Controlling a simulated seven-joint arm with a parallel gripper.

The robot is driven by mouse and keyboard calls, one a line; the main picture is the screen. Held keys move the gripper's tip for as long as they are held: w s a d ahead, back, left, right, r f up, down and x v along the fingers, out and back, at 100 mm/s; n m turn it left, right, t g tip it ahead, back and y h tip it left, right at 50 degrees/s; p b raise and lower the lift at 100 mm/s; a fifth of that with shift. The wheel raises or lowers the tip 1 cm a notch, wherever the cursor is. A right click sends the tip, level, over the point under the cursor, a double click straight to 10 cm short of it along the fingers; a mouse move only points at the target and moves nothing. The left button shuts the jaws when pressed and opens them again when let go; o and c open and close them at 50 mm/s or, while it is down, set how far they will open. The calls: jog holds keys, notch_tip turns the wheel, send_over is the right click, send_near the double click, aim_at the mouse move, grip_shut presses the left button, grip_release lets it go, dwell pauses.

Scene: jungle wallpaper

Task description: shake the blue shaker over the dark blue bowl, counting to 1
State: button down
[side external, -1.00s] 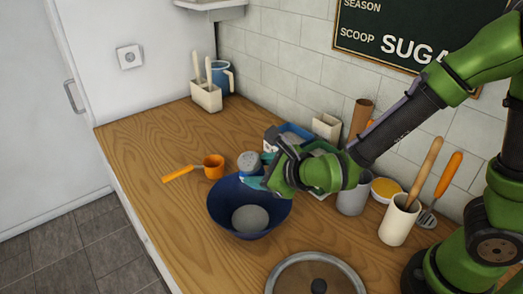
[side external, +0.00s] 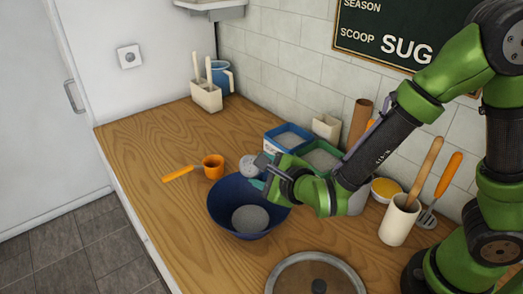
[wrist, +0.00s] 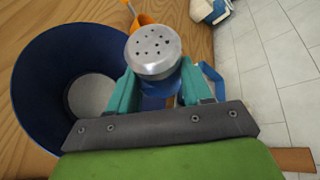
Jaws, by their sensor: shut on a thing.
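My gripper (side external: 260,178) is shut on the blue shaker, at the far right rim of the dark blue bowl (side external: 222,208). In the wrist view, the shaker's grey domed cap with several holes (wrist: 153,52) sticks out past the teal fingers (wrist: 155,92). A little of its blue body shows between them. In the side view the shaker's cap (side external: 249,165) looks tilted, and the gripper hides most of the body. The bowl stands on the counter with a round grey patch at its bottom. It also shows at left in the wrist view (wrist: 40,75).
An orange scoop (side external: 212,166) lies behind the bowl. A blue-rimmed bin (side external: 287,138) and a green bin (side external: 322,157) stand along the wall. A utensil crock (side external: 398,222) is at right, a round lid (side external: 315,278) in front. The wooden counter's left part is clear.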

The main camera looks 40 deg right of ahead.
jog(key=shift+d+f+n+h, duration=0.1)
jog(key=shift+n+h, duration=0.2)
jog(key=shift+d+f+n+t+h, duration=0.1)
jog(key=shift+f+n+t+h, duration=0.35)
jog(key=shift+n+t, duration=0.15)
jog(key=shift+w+d+f+n+t, duration=0.1)
jog(key=shift+d+n+t, duration=0.05)
jog(key=shift+n+t, duration=0.2)
jog(key=shift+f+n+t+h, duration=0.45)
jog(key=shift+n+t, duration=0.1)
jog(key=shift+n, duration=0.4)
jog(key=shift+d+r, duration=0.1)
